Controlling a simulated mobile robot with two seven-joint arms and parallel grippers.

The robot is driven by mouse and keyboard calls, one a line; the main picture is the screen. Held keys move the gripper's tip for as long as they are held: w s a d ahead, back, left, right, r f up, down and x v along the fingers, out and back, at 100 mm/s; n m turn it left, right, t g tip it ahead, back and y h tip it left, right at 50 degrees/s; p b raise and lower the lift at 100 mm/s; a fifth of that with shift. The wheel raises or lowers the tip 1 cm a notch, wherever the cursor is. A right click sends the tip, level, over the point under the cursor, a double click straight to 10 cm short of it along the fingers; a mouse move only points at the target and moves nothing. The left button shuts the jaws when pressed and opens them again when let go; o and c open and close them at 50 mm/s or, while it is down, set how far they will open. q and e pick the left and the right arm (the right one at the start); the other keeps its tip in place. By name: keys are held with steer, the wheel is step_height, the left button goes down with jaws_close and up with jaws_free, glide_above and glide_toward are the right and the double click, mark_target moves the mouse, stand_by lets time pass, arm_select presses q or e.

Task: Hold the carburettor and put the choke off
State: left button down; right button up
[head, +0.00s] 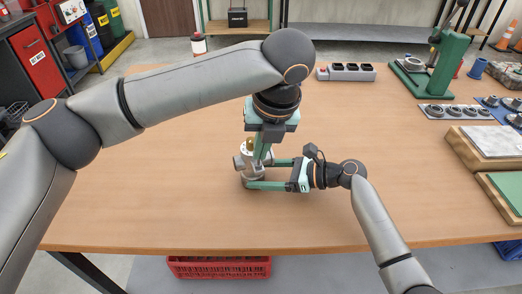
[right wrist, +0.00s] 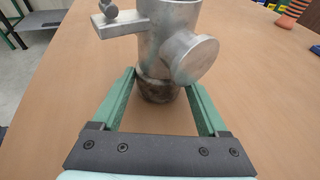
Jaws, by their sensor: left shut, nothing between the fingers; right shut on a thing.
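The carburettor (head: 248,172) is a silver-grey metal body standing upright on the wooden table, with a brass-coloured part near its top. My right gripper (head: 254,174) reaches in from the right and is shut around its base. In the right wrist view, the carburettor (right wrist: 165,50) stands between the green fingers, which flank its darker round foot. A round boss and a flat arm (right wrist: 120,27) with a small knob stick out; I cannot tell whether this arm is the choke lever. My left gripper (head: 261,157) points down at the carburettor's top, shut and empty, hiding part of it. Contact is unclear.
Behind stands a grey box with a red button (head: 345,72). At the back right are a green press (head: 445,62), a tray of round parts (head: 452,112) and stacked boards (head: 490,145). The table's left and front are clear. A red crate (head: 218,267) sits below the front edge.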

arm_select(q)
steer(key=a+v, duration=0.1)
steer(key=v, duration=0.8)
steer(key=shift+w+r, duration=0.3)
steer(key=shift+r, duration=0.05)
stand_by(0.3)
arm_select(e)
steer(key=o, duration=0.9)
